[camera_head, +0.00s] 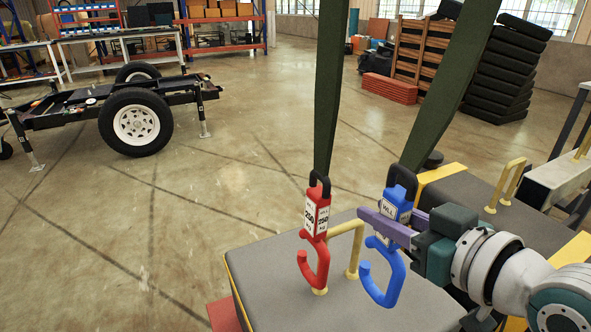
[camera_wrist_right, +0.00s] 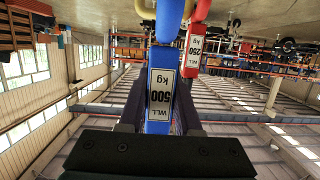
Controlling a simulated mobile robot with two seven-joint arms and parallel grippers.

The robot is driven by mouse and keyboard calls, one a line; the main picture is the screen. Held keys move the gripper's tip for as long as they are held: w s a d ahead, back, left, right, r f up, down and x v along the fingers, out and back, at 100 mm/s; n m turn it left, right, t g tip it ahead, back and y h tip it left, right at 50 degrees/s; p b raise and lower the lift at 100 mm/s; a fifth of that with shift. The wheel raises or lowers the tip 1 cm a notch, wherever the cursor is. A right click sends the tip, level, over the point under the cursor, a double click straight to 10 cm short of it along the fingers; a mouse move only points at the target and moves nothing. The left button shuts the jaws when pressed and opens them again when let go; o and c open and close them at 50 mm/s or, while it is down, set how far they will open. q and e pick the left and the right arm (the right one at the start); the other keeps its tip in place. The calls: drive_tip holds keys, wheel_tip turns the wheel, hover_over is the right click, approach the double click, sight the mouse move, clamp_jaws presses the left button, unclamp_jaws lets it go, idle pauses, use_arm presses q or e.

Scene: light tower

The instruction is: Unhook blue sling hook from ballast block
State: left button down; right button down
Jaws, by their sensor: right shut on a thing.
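The blue sling hook (camera_head: 391,235), with its black eye at the top, hangs from a dark green sling. My right gripper (camera_head: 386,226) is shut on its labelled body from the right, with purple fingers on both sides. In the right wrist view the blue hook (camera_wrist_right: 162,95) fills the middle, marked 500 kg. The grey ballast block (camera_head: 290,268) lies below, with a yellow lifting bar (camera_head: 353,256) left of the blue hook. The blue hook's open curve faces left and appears apart from the bar in the picture; depth is hard to judge. My left gripper is out of view.
A red sling hook (camera_head: 316,234) hangs on its own green sling in front of the yellow bar; I cannot tell whether it touches it. A second grey block with a yellow handle (camera_head: 507,184) stands behind right. A wheeled chassis (camera_head: 92,112) stands far left. Open floor lies between.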

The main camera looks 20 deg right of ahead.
sight(394, 250)
drive_tip(key=shift+s+r, duration=0.2)
drive_tip(key=shift+s+f, duration=0.1)
drive_tip(key=shift+f, duration=0.15)
drive_tip(key=shift+s+d+f+b, duration=0.15)
drive_tip(key=shift+s+f+b, duration=0.15)
drive_tip(key=shift+s+f, duration=0.65)
drive_tip(key=shift+s, duration=0.1)
